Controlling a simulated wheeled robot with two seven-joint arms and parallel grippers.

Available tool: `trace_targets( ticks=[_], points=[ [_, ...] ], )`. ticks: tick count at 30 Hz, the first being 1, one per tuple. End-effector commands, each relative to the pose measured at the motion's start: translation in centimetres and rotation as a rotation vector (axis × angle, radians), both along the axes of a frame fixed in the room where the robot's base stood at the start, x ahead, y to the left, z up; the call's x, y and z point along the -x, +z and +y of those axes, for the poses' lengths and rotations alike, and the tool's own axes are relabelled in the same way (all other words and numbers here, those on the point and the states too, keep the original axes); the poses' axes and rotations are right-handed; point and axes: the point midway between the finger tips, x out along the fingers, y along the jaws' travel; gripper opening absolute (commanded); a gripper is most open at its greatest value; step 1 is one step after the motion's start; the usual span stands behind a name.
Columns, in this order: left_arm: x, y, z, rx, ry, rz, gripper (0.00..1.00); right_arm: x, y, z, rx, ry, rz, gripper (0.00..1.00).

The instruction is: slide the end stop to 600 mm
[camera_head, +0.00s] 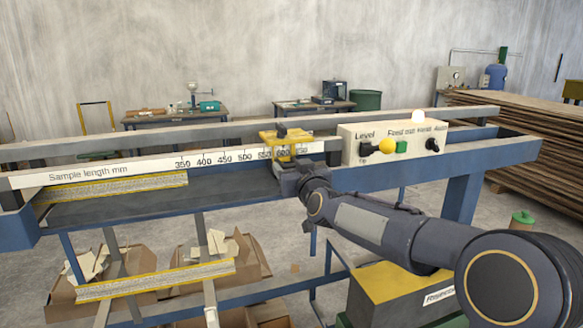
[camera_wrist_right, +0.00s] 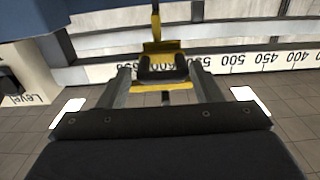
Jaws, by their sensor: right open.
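The yellow end stop (camera_head: 283,138) sits on the rail above the scale (camera_head: 225,157), over the marks between 550 and 650. In the right wrist view the end stop (camera_wrist_right: 166,47) has a black block at its near side and covers the scale near 600; its exact reading is unclear. My right gripper (camera_head: 288,166) is at the front of the end stop. In its wrist view the open gripper (camera_wrist_right: 160,82) has one finger on each side of the black block; whether they touch it is unclear. My left gripper is in neither view.
A control box (camera_head: 375,153) with knobs and a yellow button stands close right of the end stop. A yellow-edged strip (camera_head: 120,189) lies on the left of the bench. Cardboard boxes (camera_head: 205,262) are below. The rail left of the end stop looks clear.

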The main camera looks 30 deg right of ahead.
Motion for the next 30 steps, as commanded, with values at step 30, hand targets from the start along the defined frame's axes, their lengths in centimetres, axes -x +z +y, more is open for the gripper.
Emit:
trace_targets(
  ticks=[30],
  points=[
    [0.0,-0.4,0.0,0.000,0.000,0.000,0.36,6.3,-0.1,1.5,-0.002,0.002,0.003,0.59]
  ],
)
